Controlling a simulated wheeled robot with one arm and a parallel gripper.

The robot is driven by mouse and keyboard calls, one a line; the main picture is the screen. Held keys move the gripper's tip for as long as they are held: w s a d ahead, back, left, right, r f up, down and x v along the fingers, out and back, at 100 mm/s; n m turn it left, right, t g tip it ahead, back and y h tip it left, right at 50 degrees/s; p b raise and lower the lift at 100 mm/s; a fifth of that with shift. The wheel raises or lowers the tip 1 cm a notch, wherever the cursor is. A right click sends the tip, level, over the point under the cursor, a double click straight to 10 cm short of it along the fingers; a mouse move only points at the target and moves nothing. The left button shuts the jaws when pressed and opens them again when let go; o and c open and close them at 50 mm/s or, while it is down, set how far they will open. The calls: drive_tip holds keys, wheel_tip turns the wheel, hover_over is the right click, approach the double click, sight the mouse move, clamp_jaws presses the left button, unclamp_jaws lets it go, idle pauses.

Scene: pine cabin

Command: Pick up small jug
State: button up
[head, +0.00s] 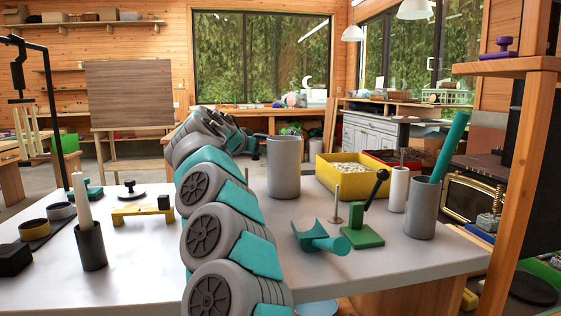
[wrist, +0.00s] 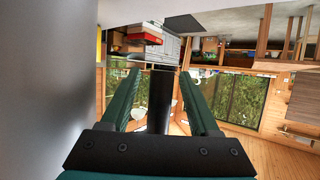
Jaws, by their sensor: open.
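A plain grey, tall cylindrical vessel (head: 284,168), which looks like the small jug, stands upright at the far side of the grey table. My gripper (head: 258,138) is at its upper left side, partly hidden by my arm. In the wrist view, which looks upside down, a large grey surface (wrist: 45,80) fills the left and seems to be the vessel's side. My gripper (wrist: 161,75) is open there, with a dark bar (wrist: 160,103) between its teal fingers. I cannot tell whether the bar is the jug's handle or whether the fingers touch it.
To the vessel's right are a yellow bin (head: 345,185), a green lever block (head: 362,236), a teal cradle piece (head: 318,237) and a grey cup (head: 422,210) holding a teal stick. At left are a dark candle holder (head: 91,247) and a yellow bracket (head: 143,211). The front right tabletop is clear.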

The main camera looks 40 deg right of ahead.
clamp_jaws()
idle(0.5)
idle(0.9)
